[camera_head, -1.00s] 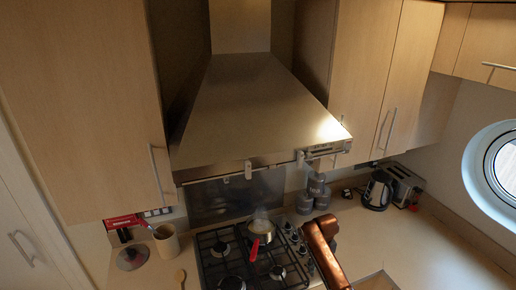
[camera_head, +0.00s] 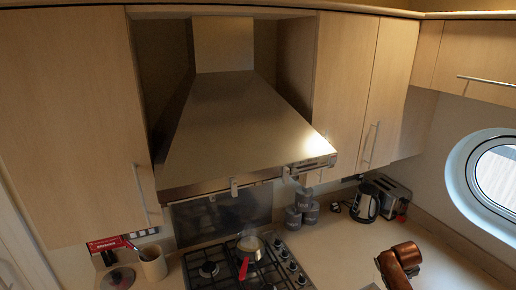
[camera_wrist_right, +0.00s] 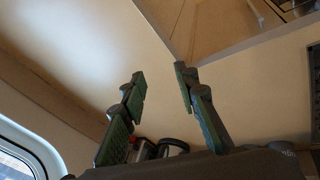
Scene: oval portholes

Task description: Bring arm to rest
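My right arm comes up from the bottom right of the head view, and its copper-coloured links (camera_head: 400,262) stand over the counter right of the stove. In the right wrist view my right gripper (camera_wrist_right: 158,78) has its two green-padded fingers spread apart, with nothing between them. Its fingertips do not show clearly in the head view. My left arm and gripper are in neither view. A small pan (camera_head: 249,244) with a red handle sits on the gas stove (camera_head: 215,268), apart from my right arm.
A range hood (camera_head: 245,130) hangs above the stove between wall cabinets. A kettle (camera_head: 366,203), a toaster (camera_head: 392,194) and grey canisters (camera_head: 303,208) stand at the back of the counter (camera_head: 335,250). A beige pot (camera_head: 153,262) is left of the stove. An oval porthole (camera_head: 455,175) is at right.

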